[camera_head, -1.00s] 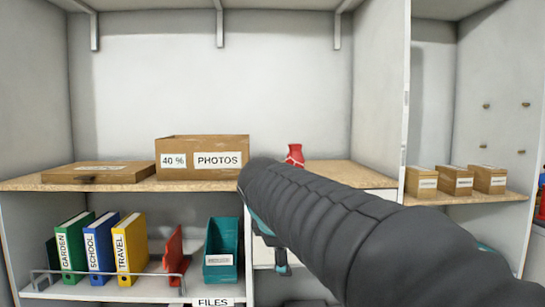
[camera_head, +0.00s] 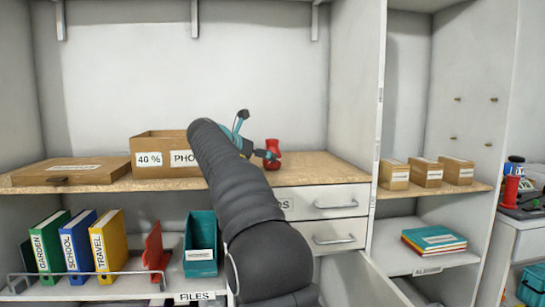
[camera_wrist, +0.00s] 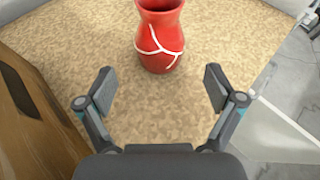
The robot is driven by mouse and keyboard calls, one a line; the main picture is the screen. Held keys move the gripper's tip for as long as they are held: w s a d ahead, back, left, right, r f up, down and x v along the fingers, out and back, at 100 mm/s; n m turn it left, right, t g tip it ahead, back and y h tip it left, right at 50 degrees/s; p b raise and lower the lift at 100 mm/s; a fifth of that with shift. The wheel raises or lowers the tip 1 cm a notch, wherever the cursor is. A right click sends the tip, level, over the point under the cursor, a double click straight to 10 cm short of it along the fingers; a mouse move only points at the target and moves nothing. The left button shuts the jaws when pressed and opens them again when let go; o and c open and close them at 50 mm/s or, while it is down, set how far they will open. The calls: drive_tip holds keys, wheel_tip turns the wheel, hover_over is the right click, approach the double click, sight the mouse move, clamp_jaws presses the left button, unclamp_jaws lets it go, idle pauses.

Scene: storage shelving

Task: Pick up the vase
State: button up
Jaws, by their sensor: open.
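The vase (camera_head: 272,152) is red and stands upright on the wooden shelf top, right of the PHOTOS box. In the wrist view the vase (camera_wrist: 160,38) shows white curved lines and a dark open mouth, with its top cut by the frame edge. My gripper (camera_wrist: 158,82) is open and empty, its two fingers spread apart, with the vase ahead of and between them. In the head view my gripper (camera_head: 256,136) is by the left side of the vase, partly hidden behind my arm.
The PHOTOS cardboard box (camera_head: 160,158) stands left of the vase, partly behind my arm; a box side (camera_wrist: 32,125) fills the wrist view's left edge. A flat box (camera_head: 70,171) lies further left. Wood right of the vase is clear. A drawer (camera_head: 336,200) is below.

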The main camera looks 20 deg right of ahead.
drive_tip(key=shift+x, duration=3.5)
drive_tip(key=shift+r, duration=0.2)
drive_tip(key=c, duration=1.4)
